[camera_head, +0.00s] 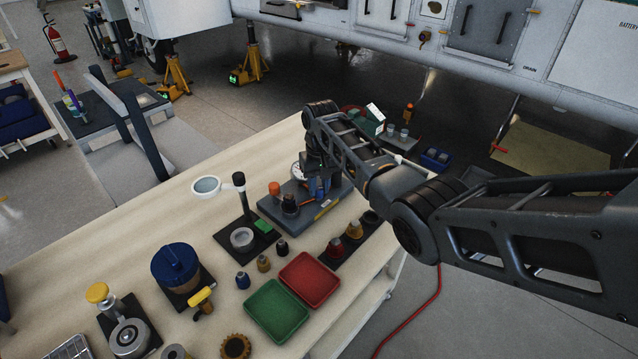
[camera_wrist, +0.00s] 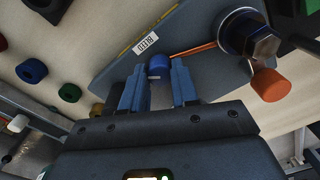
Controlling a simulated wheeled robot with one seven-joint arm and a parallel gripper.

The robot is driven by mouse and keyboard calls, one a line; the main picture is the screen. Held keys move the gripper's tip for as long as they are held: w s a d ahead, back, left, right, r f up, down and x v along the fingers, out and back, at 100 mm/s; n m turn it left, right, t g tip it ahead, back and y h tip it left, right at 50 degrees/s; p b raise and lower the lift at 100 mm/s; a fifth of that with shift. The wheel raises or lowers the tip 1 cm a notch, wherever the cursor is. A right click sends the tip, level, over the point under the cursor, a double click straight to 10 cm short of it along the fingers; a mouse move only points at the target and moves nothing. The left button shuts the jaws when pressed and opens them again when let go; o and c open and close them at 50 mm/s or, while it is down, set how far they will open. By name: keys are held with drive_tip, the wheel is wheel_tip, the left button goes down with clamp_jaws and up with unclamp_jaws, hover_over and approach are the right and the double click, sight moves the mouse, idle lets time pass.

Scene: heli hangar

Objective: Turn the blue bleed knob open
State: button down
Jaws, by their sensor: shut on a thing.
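The blue bleed knob (camera_wrist: 158,66) shows in the wrist view, in front of a white label (camera_wrist: 146,43) reading BLEED. My gripper (camera_wrist: 157,82) has its two blue fingers on either side of the knob and is shut on it. In the head view my gripper (camera_head: 317,188) is low over the grey fixture (camera_head: 303,205) on the bench. There the arm and fingers largely hide the knob. How far the knob is turned cannot be told.
An orange-capped fitting (camera_wrist: 270,84) stands on the same fixture, with an orange rod beside it. A round gauge (camera_head: 298,171) is close to my gripper.

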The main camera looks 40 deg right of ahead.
sight(318, 187)
drive_tip(key=n, duration=0.3)
drive_tip(key=shift+n, duration=0.3)
drive_tip(key=shift+n+p, duration=0.3)
drive_tip(key=shift+n, duration=1.5)
drive_tip(key=c, duration=0.9)
unclamp_jaws()
drive_tip(key=shift+o, duration=0.2)
drive_tip(key=shift+r, duration=0.1)
wheel_tip(318, 187, up, 8)
drive_tip(key=shift+f, duration=0.15)
drive_tip(key=shift+w, duration=0.1)
